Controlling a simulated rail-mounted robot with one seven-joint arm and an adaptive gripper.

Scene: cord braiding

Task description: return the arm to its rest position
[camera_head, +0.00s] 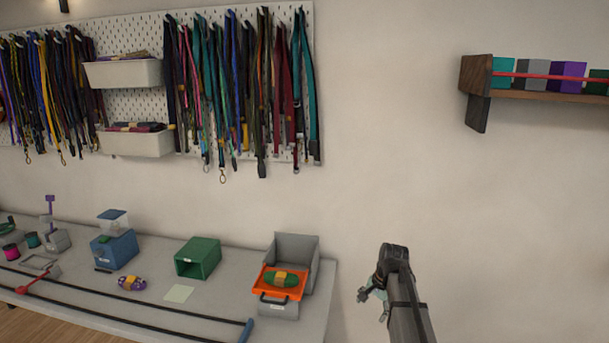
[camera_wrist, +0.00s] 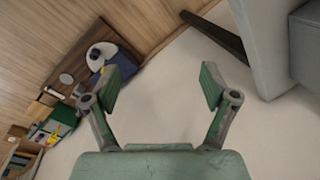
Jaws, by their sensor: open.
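My gripper shows in the wrist view (camera_wrist: 160,90) with its two green-padded fingers spread wide and nothing between them. In the head view my gripper (camera_head: 372,294) is at the end of my arm, right of the table and in front of the bare wall. It is clear of the table and touches nothing that I can see. Its fingers look small and partly turned away in the head view.
The grey table (camera_head: 215,300) holds a grey bin (camera_head: 299,250) with an orange tray (camera_head: 265,280) bearing a green cord bundle (camera_head: 284,279), a green box (camera_head: 198,258), a blue box (camera_head: 114,250) and a purple bundle (camera_head: 131,283). A shelf (camera_head: 545,94) hangs upper right. The wall between is bare.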

